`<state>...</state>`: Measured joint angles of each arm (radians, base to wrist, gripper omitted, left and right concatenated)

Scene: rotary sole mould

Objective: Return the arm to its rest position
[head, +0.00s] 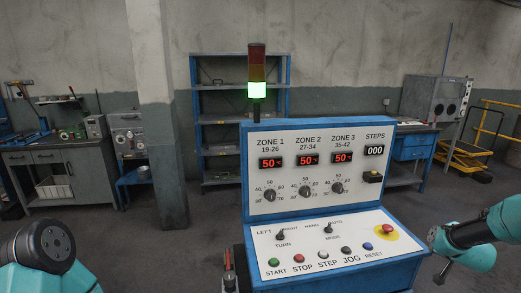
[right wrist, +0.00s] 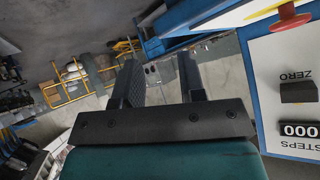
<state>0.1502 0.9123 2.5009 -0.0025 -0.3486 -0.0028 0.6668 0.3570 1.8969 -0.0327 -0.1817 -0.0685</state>
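The blue control console (head: 247,165) with white panels stands in the middle of the head view. My right gripper (right wrist: 158,68) shows in the right wrist view, its two dark fingers apart with nothing between them. It is in the air beside the console, whose white panel lies to the right in that view. In the head view my right arm comes in from the right edge, near the red stop button (head: 387,230) on its yellow disc but apart from it. My left arm shows only as a joint at the lower left; its gripper is out of frame.
A stack light (head: 257,90) on the console glows green. The three zone displays read 50 and the steps counter (head: 374,150) reads 000. A blue shelf (head: 193,125), a grey workbench (head: 45,160) and a yellow cart (head: 462,158) stand behind on open floor.

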